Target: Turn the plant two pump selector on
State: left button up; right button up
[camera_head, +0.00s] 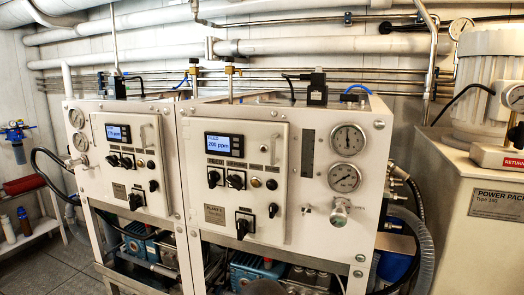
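Two white watermaker cabinets stand side by side: a left one (84,176) and a nearer right one (298,262). The right panel has a lit display (226,146) reading 200 ppm, with black selector knobs below it (214,178) (236,181). Lower on this panel are a larger black knob (242,228) and a small black knob (273,210). The left panel has a similar display (118,133), upper knobs (113,160) and a larger lower knob (136,201). The plant and pump labels are too small to read surely. Neither gripper shows.
Two gauges (347,140) (344,178) and a valve knob (339,212) sit right of the right panel. A hose (418,240) hangs beside it. A power pack cabinet (485,235) stands at the right. Pipes run along the wall. A low shelf (35,238) stands far left.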

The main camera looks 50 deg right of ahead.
aim_at(235, 181)
jog(key=u, duration=0.9)
jog(key=i, duration=0.15)
jog(key=z, duration=2.7)
jog(key=k, duration=0.8)
jog(key=z, duration=0.25)
jog(key=i, duration=0.8)
jog(key=u, duration=0.15)
